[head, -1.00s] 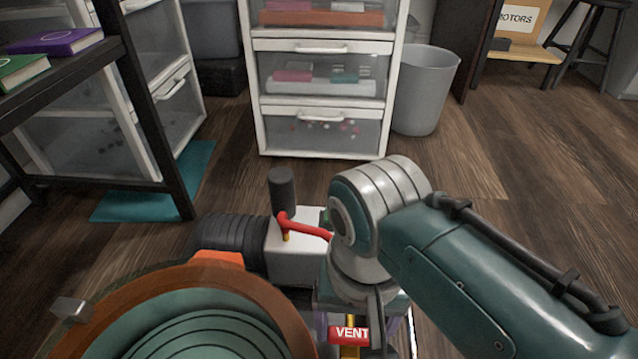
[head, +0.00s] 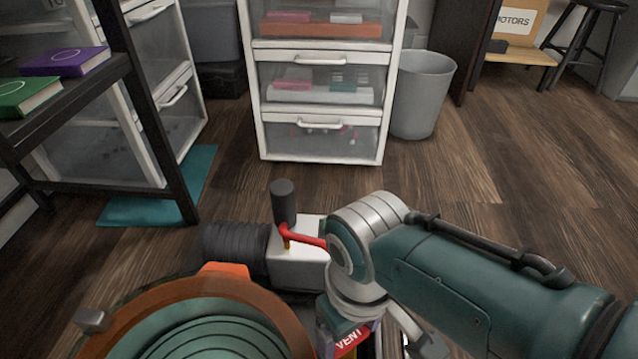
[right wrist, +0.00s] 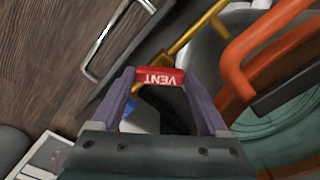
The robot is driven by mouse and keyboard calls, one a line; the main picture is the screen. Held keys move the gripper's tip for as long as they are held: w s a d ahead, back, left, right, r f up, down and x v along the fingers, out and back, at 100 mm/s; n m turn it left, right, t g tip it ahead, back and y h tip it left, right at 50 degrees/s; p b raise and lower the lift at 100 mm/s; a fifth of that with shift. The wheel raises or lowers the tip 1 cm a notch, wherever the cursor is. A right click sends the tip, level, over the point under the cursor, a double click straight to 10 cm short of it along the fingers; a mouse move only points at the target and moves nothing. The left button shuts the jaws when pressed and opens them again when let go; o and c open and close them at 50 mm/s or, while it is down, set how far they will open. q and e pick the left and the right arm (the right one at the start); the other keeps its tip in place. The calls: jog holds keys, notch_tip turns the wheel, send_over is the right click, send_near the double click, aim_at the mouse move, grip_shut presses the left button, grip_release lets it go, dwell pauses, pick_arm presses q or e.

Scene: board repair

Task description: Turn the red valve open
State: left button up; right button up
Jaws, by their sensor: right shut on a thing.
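The red valve handle (head: 352,342), marked VENT, is at the bottom of the head view, tilted with its right end higher. In the right wrist view the red handle (right wrist: 160,77) lies across between the two purple fingers, lettering upside down. My right gripper (right wrist: 160,84) is shut on it, one finger at each end. A yellow stem or lever (right wrist: 195,33) runs near the handle. In the head view my right wrist and forearm hide part of the valve. My left gripper is not in view.
A round tank with an orange rim (head: 265,305) and teal lid stands left of the valve. A white box (head: 297,268) with a red bent rod (head: 305,240) and dark knob (head: 283,203) is close behind. A drawer unit (head: 321,90) and grey bin (head: 421,95) stand farther back.

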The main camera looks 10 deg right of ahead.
jog(key=n, duration=0.4)
jog(key=shift+n+p, duration=0.3)
jog(key=n, duration=0.5)
jog(key=shift+f+n, duration=0.1)
jog(key=shift+n, duration=0.3)
jog(key=o, duration=1.2)
jog(key=shift+o, duration=0.2)
